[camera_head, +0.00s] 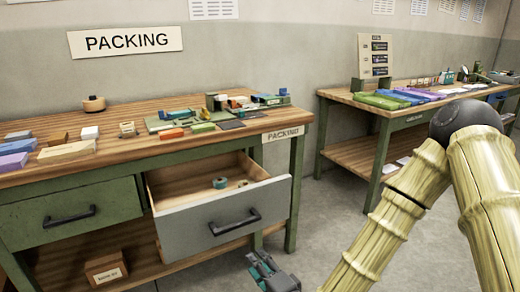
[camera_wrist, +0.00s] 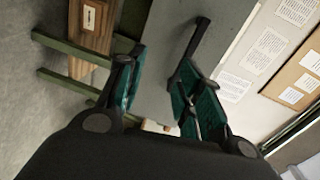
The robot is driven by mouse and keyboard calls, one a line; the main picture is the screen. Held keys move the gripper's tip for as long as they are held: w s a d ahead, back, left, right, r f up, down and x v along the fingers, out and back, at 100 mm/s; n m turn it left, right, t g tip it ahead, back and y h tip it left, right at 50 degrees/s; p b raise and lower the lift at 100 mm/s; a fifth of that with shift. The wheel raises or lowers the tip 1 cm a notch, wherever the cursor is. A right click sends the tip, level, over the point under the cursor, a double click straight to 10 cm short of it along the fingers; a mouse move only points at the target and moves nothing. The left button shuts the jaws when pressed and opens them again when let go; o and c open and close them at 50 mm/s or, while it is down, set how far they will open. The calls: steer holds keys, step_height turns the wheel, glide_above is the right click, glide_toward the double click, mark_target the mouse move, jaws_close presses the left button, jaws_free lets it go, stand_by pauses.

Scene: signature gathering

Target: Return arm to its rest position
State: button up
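My gripper (camera_head: 270,272) is low at the bottom of the head view, in front of and to the right of the open drawer (camera_head: 225,222). In the wrist view its two green-lined fingers (camera_wrist: 160,62) stand apart with nothing between them. The drawer's dark handle (camera_head: 235,222) is up and left of the gripper in the head view, clear of it. The handle also shows beyond the fingertips in the wrist view (camera_wrist: 194,42). My bent, ribbed arm fills the right of the head view.
The packing bench (camera_head: 120,165) carries several small items. The pulled-out drawer juts forward and holds a small teal roll (camera_head: 220,182). A brown box (camera_head: 106,268) sits on the lower shelf. A second bench (camera_head: 350,99) stands behind at right. Grey floor (camera_head: 325,215) between them is clear.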

steer(key=s+d+f+n+g+h, duration=0.1)
steer(key=s+d+f+n+g, duration=0.15)
steer(key=s+f, duration=0.4)
steer(key=s+d+f+n+g+h, duration=0.2)
steer(key=s+d+f+g, duration=0.15)
steer(key=f, duration=0.55)
steer(key=s+d+f+n+g+h, duration=0.15)
steer(key=s+d+f, duration=0.25)
steer(key=f, duration=0.4)
steer(key=s+d+f+n+g+h, duration=0.2)
steer(key=s+d+f+g, duration=0.2)
steer(key=s+d, duration=0.4)
steer(key=s+d+f+n+g+h, duration=0.25)
steer(key=s+d+f, duration=0.25)
steer(key=s, duration=0.4)
step_height(320, 180, up, 23)
steer(key=p, duration=2.2)
steer(key=shift+g+y+p, duration=0.3)
steer(key=shift+p, duration=0.1)
